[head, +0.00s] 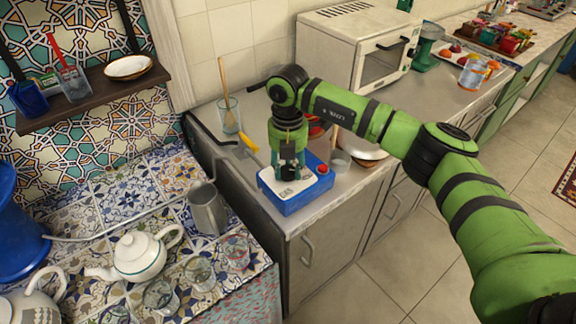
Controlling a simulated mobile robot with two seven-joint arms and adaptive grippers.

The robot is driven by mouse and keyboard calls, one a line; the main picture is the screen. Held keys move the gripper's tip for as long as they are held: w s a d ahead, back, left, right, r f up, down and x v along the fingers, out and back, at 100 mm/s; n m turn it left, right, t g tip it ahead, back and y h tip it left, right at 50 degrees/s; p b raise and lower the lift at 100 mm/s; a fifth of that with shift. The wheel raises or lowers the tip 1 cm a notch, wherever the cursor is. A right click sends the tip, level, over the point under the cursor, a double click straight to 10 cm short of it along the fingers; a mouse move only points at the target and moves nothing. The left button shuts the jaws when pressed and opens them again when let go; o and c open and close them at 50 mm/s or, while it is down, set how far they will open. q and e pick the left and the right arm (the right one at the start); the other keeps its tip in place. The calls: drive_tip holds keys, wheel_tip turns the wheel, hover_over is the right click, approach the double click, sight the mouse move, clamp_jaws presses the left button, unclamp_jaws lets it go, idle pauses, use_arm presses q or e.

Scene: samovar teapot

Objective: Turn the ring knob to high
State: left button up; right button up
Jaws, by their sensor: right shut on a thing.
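A small gas unit (298,207) with a blue body and a white top marked with dark lettering stands near the front corner of the counter. A round red part (322,169) shows on its right side. My right gripper (290,172) points down over the top of the unit. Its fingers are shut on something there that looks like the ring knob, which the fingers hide. The knob's setting cannot be read. My left gripper is not in view.
Behind the unit are a glass with wooden utensils (229,115), a yellow-handled tool (248,142) and a pan (362,148). A toaster oven (358,50) stands farther back. A teapot (139,254), a metal jug (207,209) and several glasses stand on the tiled surface at left.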

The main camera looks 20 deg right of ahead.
sight(288, 170)
drive_tip(key=o, duration=1.2)
drive_tip(key=shift+c, duration=0.2)
drive_tip(key=shift+r, duration=0.1)
wheel_tip(288, 170, up, 12)
